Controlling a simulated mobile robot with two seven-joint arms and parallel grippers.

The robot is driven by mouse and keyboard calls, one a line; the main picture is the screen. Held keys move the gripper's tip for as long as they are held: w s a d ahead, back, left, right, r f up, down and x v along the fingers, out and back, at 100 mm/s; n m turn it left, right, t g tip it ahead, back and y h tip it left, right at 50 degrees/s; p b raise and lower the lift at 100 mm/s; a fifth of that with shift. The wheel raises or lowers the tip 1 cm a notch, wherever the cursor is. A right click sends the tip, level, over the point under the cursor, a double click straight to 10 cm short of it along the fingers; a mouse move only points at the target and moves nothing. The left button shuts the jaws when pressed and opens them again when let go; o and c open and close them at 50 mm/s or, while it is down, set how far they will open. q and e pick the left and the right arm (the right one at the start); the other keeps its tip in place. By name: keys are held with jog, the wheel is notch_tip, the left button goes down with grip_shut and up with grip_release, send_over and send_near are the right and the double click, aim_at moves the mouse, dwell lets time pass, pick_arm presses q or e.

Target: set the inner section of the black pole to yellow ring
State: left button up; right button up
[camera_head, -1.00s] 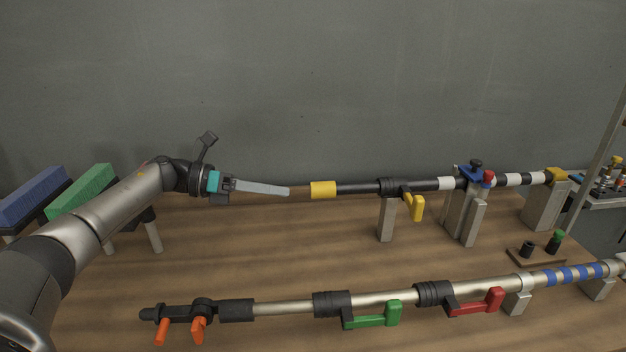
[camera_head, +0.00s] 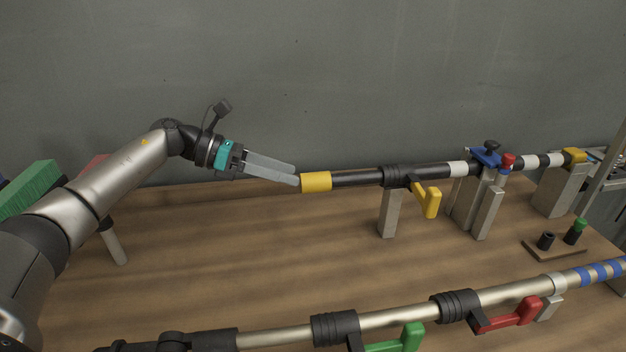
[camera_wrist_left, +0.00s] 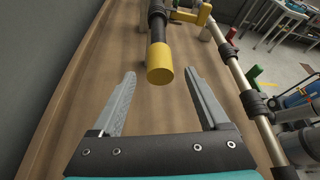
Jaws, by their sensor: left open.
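The black pole (camera_head: 357,178) lies level on grey posts, with a yellow end cap (camera_head: 316,182) at its left end and a yellow lever (camera_head: 430,201) under a black collar (camera_head: 393,177). White rings mark its right part, one of them (camera_head: 458,169) left of the blue clamp (camera_head: 486,157). I cannot make out a yellow ring on the inner section. My left gripper (camera_head: 296,176) is open at the pole's left end. In the left wrist view the yellow cap (camera_wrist_left: 160,64) lies ahead of and between the open fingers (camera_wrist_left: 160,82), apart from both. My right gripper is not in view.
A silver pole with green (camera_head: 408,338) and red (camera_head: 513,316) levers runs along the front of the table. A small stand with a green-topped peg (camera_head: 576,231) is at the right. The wall is close behind. Bare wood lies between the poles.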

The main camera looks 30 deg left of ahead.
aim_at(312, 181)
pick_arm(q)
jog(key=x, duration=0.6)
jog(key=shift+w+d, duration=0.15)
grip_shut()
dwell(0.4)
dwell(0.9)
